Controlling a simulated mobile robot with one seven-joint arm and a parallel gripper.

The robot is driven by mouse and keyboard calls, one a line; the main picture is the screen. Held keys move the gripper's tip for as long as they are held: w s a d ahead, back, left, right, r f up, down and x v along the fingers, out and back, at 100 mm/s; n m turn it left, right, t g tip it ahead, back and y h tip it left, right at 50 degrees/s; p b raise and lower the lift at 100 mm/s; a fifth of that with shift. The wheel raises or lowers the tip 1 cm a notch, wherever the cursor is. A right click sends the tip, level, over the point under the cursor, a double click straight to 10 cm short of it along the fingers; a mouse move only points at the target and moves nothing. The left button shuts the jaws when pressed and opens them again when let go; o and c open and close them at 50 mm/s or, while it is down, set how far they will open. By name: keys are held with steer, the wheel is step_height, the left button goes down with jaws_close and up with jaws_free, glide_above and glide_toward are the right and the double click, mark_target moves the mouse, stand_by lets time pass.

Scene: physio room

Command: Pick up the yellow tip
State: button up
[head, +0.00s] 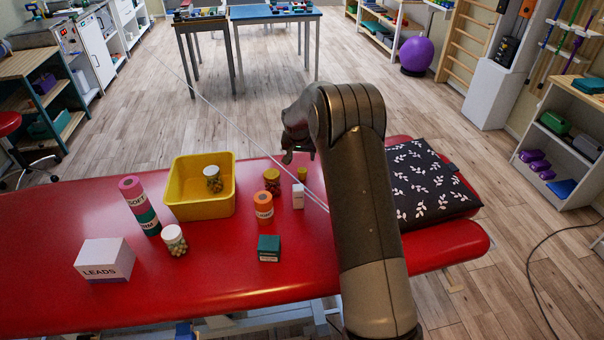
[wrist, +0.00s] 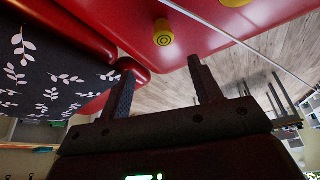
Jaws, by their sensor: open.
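The yellow tip (head: 302,174) is a small yellow cylinder standing on the red treatment table (head: 215,285), near its far edge. In the wrist view a yellow piece with ringed end (wrist: 163,33), which looks like the tip, is on the red surface beyond the fingertips. My gripper (wrist: 164,82) is open, with nothing between its two fingers, and apart from the tip. In the head view my gripper is mostly hidden by my arm; a dark finger shows just above and left of the tip.
A yellow-lidded jar (head: 272,182), an orange bottle (head: 263,207) and a white box (head: 298,196) stand close to the tip. A yellow bin (head: 200,208) is to the left. A dark leaf-print cushion (head: 425,180) lies right. A thin pale line crosses the table near the tip.

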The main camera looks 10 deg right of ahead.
mark_target(302, 170)
steer(key=x, duration=1.3)
steer(key=shift+w+a+f, duration=0.15)
steer(key=shift+a+f, duration=0.15)
steer(key=shift+f, duration=0.05)
steer(key=shift+c, duration=0.4)
steer(key=c, duration=1)
steer(key=shift+o, duration=0.2)
steer(key=shift+r, duration=0.1)
